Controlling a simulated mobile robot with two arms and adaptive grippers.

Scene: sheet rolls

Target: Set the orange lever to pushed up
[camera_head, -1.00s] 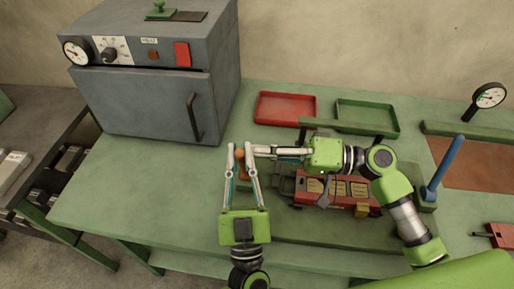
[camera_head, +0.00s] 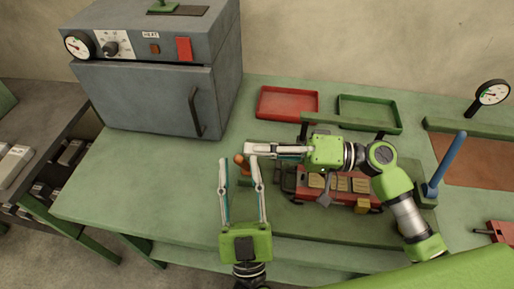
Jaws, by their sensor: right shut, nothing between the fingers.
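The orange lever (camera_head: 242,163) is a short handle at the left end of the roller machine (camera_head: 335,187), partly hidden by my grippers. Whether it points up or is tilted is hard to tell. My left gripper (camera_head: 238,161) comes up from below with its fingers spread, one on each side of the lever's line; the right-hand finger is close to the lever. My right gripper (camera_head: 249,149) comes in from the right, shut and empty, its tips just above and right of the lever in the picture. Contact cannot be told.
A grey oven (camera_head: 150,100) with a handle stands at the left back. A red tray (camera_head: 288,103) and a green tray (camera_head: 368,114) lie behind the machine. A blue lever (camera_head: 447,165) and a gauge (camera_head: 492,94) stand at the right. The bench's left front is clear.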

